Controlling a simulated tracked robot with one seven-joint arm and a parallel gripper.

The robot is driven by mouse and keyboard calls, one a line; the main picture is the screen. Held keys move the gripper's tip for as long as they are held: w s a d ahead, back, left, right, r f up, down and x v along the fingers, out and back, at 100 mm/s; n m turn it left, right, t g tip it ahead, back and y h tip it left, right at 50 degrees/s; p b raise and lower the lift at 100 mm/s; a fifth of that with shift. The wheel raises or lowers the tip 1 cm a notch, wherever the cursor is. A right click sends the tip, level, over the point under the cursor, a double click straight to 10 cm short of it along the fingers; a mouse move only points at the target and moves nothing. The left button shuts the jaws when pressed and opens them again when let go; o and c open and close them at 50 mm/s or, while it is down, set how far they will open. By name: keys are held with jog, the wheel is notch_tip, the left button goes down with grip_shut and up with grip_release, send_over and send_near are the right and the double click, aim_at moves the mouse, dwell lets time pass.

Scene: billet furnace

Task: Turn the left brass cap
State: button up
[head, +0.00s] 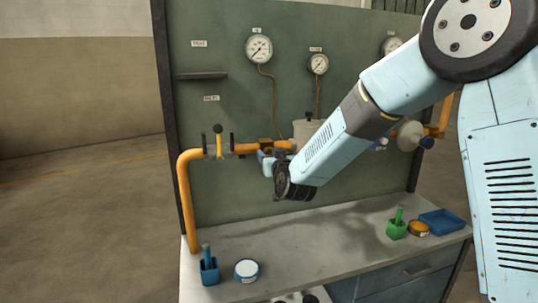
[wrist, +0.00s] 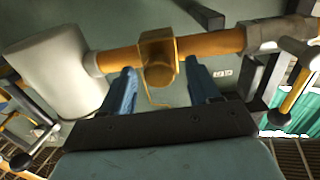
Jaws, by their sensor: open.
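The left brass cap (wrist: 159,74) faces the wrist camera as a short round plug on a brass block fitted in the orange pipe. In the head view the brass fitting (head: 265,144) shows just above my gripper, partly covered by it. My gripper (wrist: 160,82) is open and empty, with one blue finger on each side of the cap and a visible gap on both sides. In the head view my gripper (head: 266,162) is in front of the pipe, at the end of the lowered arm. I cannot tell whether the fingertips reach past the cap's face.
A valve with a yellow handle (head: 218,141) sits left of the fitting. A pale grey cylinder (wrist: 62,72) stands close beside it in the wrist view. On the bench are blue and green holders, a white-topped tin (head: 247,269) and a blue tray (head: 443,222). My arm hides the panel's right part.

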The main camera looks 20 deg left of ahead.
jog(key=shift+w+a, duration=0.3)
jog(key=shift+w, duration=0.25)
jog(key=shift+c, duration=0.2)
